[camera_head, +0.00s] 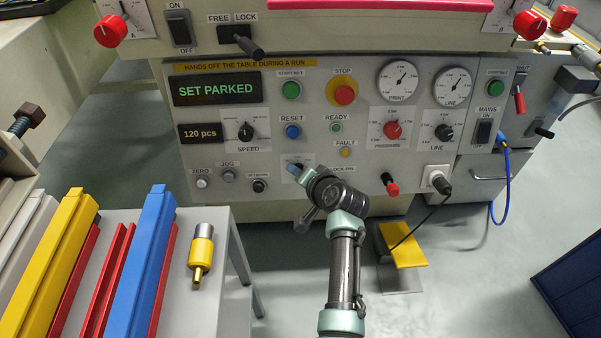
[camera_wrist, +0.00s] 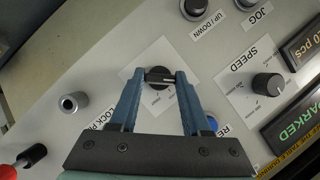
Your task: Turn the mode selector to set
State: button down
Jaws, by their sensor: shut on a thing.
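The mode selector is a small black knob (camera_wrist: 158,78) with a light pointer line on a white plate. In the wrist view it sits between the two blue fingertips of my gripper (camera_wrist: 160,74). My gripper is shut on the knob. In the head view my gripper (camera_head: 297,169) reaches the lower part of the grey panel, and my arm comes up from below. There the knob is hidden, and only part of its white plate (camera_head: 287,177) shows. The plate's labels are too small to read. The display (camera_head: 217,90) reads SET PARKED in green.
Close by are the blue RESET button (camera_head: 293,131), the UP/DOWN knob (camera_head: 259,186), the JOG knob (camera_head: 228,176) and the SPEED dial (camera_head: 246,132). A table with coloured bars (camera_head: 140,260) stands at lower left.

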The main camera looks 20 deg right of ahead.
jog(key=shift+c, duration=1.8)
grip_release()
jog(key=p+v, duration=0.7)
jog(key=v, duration=0.6)
jog(key=shift+p, duration=0.4)
